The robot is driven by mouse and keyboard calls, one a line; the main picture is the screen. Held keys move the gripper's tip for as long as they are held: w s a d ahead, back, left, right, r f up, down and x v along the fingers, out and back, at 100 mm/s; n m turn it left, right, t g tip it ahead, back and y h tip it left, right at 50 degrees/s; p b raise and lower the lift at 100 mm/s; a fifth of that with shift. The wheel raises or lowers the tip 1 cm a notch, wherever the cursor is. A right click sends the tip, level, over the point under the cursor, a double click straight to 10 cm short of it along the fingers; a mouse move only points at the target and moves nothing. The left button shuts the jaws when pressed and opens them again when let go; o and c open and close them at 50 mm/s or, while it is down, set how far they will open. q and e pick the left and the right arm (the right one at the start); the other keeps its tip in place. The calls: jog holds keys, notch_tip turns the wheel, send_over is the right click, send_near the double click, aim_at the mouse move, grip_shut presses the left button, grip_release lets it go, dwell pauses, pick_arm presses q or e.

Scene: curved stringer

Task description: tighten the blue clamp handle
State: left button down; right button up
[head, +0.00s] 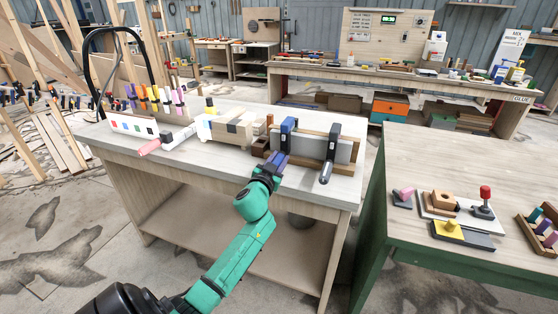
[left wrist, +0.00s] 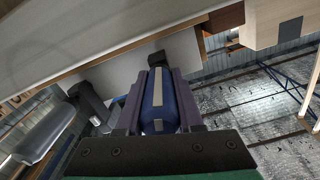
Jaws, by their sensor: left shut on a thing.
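The blue clamp (head: 287,127) stands upright on the front side of a grey and wooden assembly (head: 312,145) on the workbench. My left gripper (head: 276,162), on the green arm, is at the clamp's lower end. In the left wrist view, my left gripper (left wrist: 158,95) has its two purple fingers closed on either side of the blue clamp handle (left wrist: 158,115). The handle's far end meets a dark clamp part (left wrist: 158,58). A second, dark clamp (head: 332,145) is to the right; its grey handle (left wrist: 45,135) shows in the left wrist view. My right gripper is not in view.
A second table (head: 440,165) at right carries small fixtures and a red-knobbed stick (head: 484,196). A gap separates the two tables.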

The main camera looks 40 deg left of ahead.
pick_arm(q)
jog(key=m, duration=0.4)
jog(key=shift+f+m, duration=0.15)
jog(key=shift+m, duration=0.15)
jog(key=m+b, duration=0.1)
jog(key=m, duration=1.1)
jog(key=shift+m+b, duration=0.3)
jog(key=shift+b, duration=0.05)
jog(key=m, duration=0.4)
jog(key=shift+m, duration=0.3)
jog(key=m, duration=0.3)
jog(key=shift+m, duration=0.3)
jog(key=m+p, duration=0.1)
jog(key=m, duration=0.2)
jog(key=shift+m, duration=0.3)
jog(key=shift+m+p, duration=0.55)
jog(key=shift+m, duration=1.45)
